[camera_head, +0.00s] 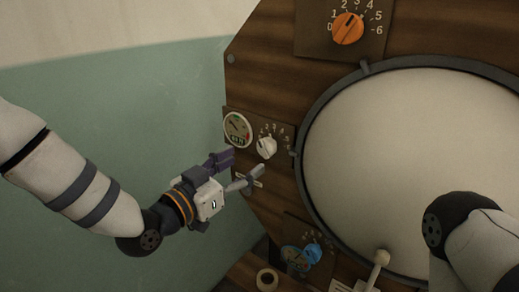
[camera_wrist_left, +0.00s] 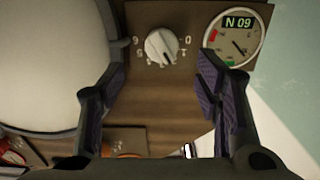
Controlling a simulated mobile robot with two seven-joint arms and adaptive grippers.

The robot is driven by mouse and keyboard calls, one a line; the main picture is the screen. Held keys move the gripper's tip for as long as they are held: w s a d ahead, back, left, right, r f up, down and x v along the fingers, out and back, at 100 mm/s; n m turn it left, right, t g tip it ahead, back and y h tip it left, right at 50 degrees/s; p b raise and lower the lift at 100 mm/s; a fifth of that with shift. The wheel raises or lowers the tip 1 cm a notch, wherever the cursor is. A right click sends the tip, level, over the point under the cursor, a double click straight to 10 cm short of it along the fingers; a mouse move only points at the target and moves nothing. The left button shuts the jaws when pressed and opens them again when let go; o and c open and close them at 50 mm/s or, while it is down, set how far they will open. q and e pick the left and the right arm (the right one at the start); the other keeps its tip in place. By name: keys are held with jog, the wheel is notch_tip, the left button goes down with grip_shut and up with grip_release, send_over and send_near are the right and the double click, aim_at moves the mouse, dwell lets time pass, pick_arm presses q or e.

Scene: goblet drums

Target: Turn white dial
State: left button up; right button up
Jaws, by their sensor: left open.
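The white dial (camera_head: 266,147) sits on a small dark plate on the wooden drum panel, with numbers around it. It also shows in the left wrist view (camera_wrist_left: 161,46), near the top middle. My left gripper (camera_head: 243,168) is open and empty, just left of and below the dial in the head view. In the left wrist view its fingers (camera_wrist_left: 162,85) are spread wide, with the dial beyond them and apart from them. My right arm shows at the lower right of the head view, but its gripper is out of view.
A round gauge (camera_head: 237,128) is left of the dial. An orange dial (camera_head: 348,28) is above and a blue dial (camera_head: 312,253) below. A large pale drumhead (camera_head: 415,165) with a dark rim fills the right. Open room lies left of the panel.

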aim_at(264, 150)
pick_arm(q)
jog(key=x, duration=0.7)
jog(key=shift+w+d+f+b, duration=0.2)
jog(key=shift+w+b, duration=0.15)
jog(key=shift+b, duration=0.05)
jog(key=c, duration=1.2)
